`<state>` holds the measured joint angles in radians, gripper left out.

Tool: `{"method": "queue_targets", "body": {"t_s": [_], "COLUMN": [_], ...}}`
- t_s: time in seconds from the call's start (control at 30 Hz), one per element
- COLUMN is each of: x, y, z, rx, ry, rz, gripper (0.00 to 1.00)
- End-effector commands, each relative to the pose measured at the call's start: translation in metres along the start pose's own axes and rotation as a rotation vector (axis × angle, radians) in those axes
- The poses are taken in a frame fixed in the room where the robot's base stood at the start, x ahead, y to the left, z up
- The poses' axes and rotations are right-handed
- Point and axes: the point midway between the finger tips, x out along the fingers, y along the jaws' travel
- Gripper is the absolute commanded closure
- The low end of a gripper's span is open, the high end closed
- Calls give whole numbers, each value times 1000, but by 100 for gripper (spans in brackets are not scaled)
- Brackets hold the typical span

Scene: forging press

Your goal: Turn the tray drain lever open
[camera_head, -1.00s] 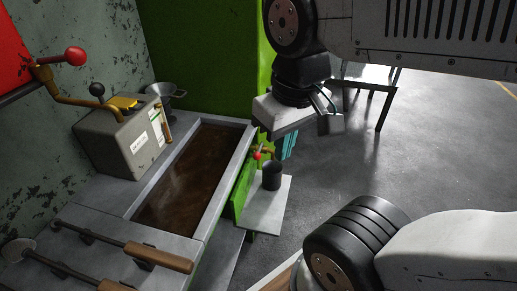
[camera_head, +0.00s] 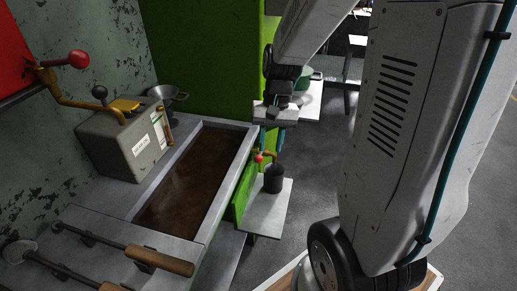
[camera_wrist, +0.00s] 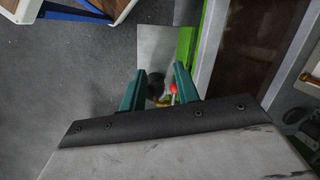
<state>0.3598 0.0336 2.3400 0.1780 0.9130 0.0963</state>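The tray (camera_head: 250,140) is a grey-rimmed trough of dark brown liquid beside the green wall. Its drain lever has a red knob (camera_head: 259,159) by a brass spout (camera_head: 271,154) on the tray's right side. The red knob (camera_wrist: 173,88) also shows in the wrist view, between the teal fingers and nearer the right one. My gripper (camera_wrist: 160,76) is open and empty, pointing down over the lever. In the head view my gripper (camera_head: 272,141) is just above the lever; I cannot tell whether a finger touches it. The lever's arm is partly hidden.
A black cup (camera_head: 274,179) stands on a small grey shelf (camera_head: 264,215) below the spout. Wooden-handled tools (camera_head: 160,260) lie at the front left. A grey box with a lever (camera_head: 125,140) stands left of the tray. A table (camera_head: 308,105) is behind my gripper.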

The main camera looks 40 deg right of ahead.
Motion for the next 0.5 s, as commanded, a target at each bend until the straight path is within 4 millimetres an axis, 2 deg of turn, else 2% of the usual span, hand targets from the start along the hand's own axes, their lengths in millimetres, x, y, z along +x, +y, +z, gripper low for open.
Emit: {"method": "queue_targets", "body": {"t_s": [0.03,0.1,0.2,0.27,0.3,0.37,0.5], "x": [14,27,41,43,36,34,46], "y": [4,8,10,6,4,2,2], "z": [-20,-45,-78,-99,-109,-116,-120], "rx": [53,122,206,249,271,291,305], "ry": [1,24,74,127,169,200,209], "rz": [-13,-35,-64,-85,-101,-111,-113], "gripper": [69,69,69,69,69,69,69]}}
